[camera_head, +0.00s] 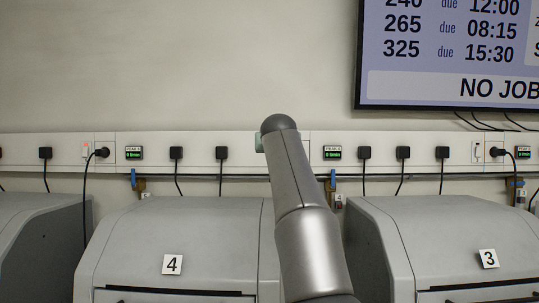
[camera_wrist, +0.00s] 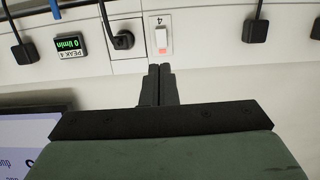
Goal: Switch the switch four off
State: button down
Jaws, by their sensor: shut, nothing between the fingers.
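Switch four (camera_wrist: 162,38) is a white rocker with a red mark near its lower end in the wrist view. It sits on a white plate labelled 4, which appears upside down there. My gripper (camera_wrist: 160,69) is shut and empty, its dark fingertips just below the switch plate in that picture. I cannot tell whether they touch the panel. In the head view my arm covers this part of the wall strip, so switch four and my fingers are hidden.
A black plug (camera_wrist: 122,40) and the PEAK 4 display (camera_wrist: 69,45) are left of the switch in the wrist view. Another switch (camera_head: 86,151) is farther left along the strip in the head view. Grey machines labelled 4 (camera_head: 172,264) and 3 (camera_head: 488,258) stand below.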

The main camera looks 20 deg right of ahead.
jog(key=p+x, duration=1.1)
jog(key=x, duration=0.3)
jog(key=shift+a+f, duration=0.1)
